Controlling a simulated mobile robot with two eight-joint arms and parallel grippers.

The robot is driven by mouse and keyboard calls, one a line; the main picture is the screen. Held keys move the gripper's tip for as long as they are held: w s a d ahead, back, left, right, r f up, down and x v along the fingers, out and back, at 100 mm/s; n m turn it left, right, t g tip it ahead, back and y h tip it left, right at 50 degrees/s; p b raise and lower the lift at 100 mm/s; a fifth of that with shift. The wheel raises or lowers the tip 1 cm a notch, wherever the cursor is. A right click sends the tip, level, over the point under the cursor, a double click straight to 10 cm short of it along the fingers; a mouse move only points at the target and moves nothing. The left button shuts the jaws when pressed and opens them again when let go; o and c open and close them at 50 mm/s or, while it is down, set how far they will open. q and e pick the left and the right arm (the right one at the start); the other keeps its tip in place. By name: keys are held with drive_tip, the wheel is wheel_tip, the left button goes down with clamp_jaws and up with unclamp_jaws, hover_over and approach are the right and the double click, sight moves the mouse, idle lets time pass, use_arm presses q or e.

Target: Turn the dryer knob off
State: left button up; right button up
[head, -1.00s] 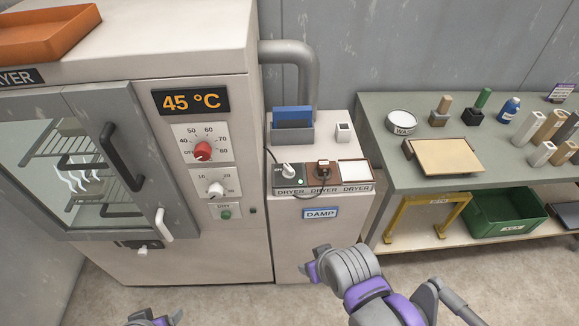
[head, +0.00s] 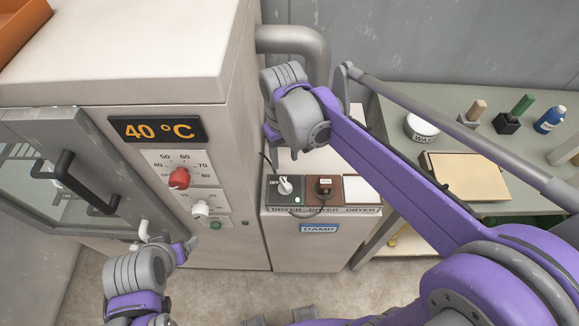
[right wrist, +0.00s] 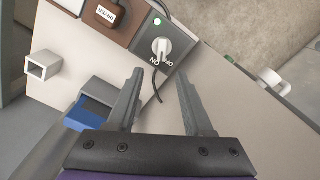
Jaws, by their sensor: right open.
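The white dryer knob (head: 285,186) is on a dark switch panel above a DRYER label, on the low cabinet beside the dryer. In the right wrist view the knob (right wrist: 161,46) has ON and OFF marks beside it and a lit green lamp (right wrist: 157,21). I cannot tell which mark it points to. My right gripper (head: 287,152) is above and behind the panel; its open, empty fingers (right wrist: 158,100) point toward the knob without touching it. My left gripper (head: 185,251) is low in front of the dryer, near a white lever (head: 144,231); its jaw opening is unclear.
The dryer front has a 40 °C display (head: 158,129), a red dial (head: 179,178) and a smaller white dial (head: 200,208). A blue item (right wrist: 88,113) stands near my right fingers.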

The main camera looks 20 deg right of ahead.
sight(285, 183)
drive_tip(key=f, duration=1)
drive_tip(key=shift+s+a+f+b, duration=0.1)
drive_tip(key=shift+s+f+b, duration=0.1)
drive_tip(key=shift+s+b, duration=0.15)
clamp_jaws()
